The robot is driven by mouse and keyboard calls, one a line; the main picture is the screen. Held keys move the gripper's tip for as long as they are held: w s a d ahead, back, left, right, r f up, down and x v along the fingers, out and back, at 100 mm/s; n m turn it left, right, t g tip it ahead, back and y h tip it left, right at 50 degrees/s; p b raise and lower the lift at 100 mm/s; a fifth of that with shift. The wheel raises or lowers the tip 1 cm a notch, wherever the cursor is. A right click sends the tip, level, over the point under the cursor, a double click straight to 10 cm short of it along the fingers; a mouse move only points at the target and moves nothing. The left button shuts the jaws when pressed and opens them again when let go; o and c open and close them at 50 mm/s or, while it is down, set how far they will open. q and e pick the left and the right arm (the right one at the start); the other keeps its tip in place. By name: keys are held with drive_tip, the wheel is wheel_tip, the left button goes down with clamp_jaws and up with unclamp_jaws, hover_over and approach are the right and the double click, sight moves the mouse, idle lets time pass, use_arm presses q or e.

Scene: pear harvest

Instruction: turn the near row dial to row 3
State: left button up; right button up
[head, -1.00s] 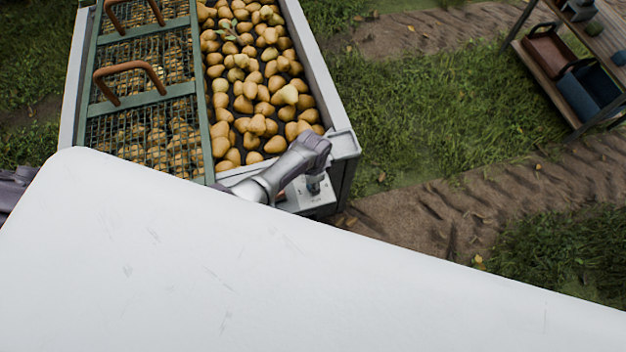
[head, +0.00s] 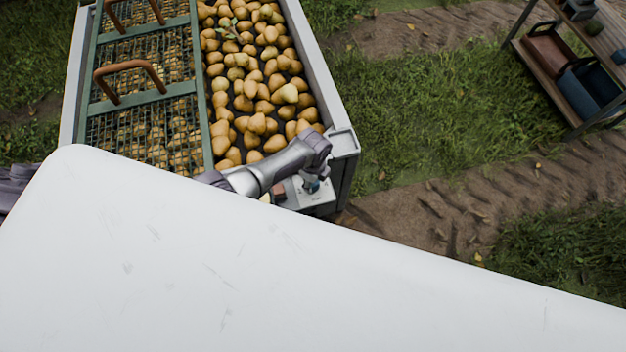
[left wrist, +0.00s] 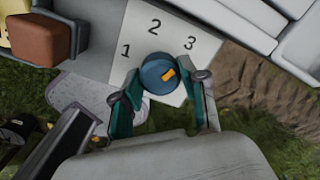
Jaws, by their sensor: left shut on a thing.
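The near row dial (left wrist: 153,71) is a round blue knob with a yellow mark on its top. It stands on a pale panel (left wrist: 139,22) printed with 1, 2 and 3. The yellow mark lies on the knob's right part, on the side of the 3 and below it. My left gripper (left wrist: 160,88) is shut on the dial, one teal-padded finger on each side. In the head view my left gripper (head: 311,184) is small and partly hidden under my wrist, at the bin's near right corner. My right gripper does not show.
A reddish-brown block (left wrist: 45,40) sits left of the numbers. A long bin (head: 313,72) holds many pears (head: 262,95) and green mesh grids with brown handles (head: 128,68). A wooden shelf (head: 545,68) stands far right. Grass and a dirt track lie between.

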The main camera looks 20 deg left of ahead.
use_arm(q)
drive_tip(key=shift+m, duration=0.6)
drive_tip(key=o, duration=1.1)
drive_tip(key=shift+o, duration=0.2)
drive_tip(key=shift+r, duration=0.1)
wheel_tip(320, 180, up, 12)
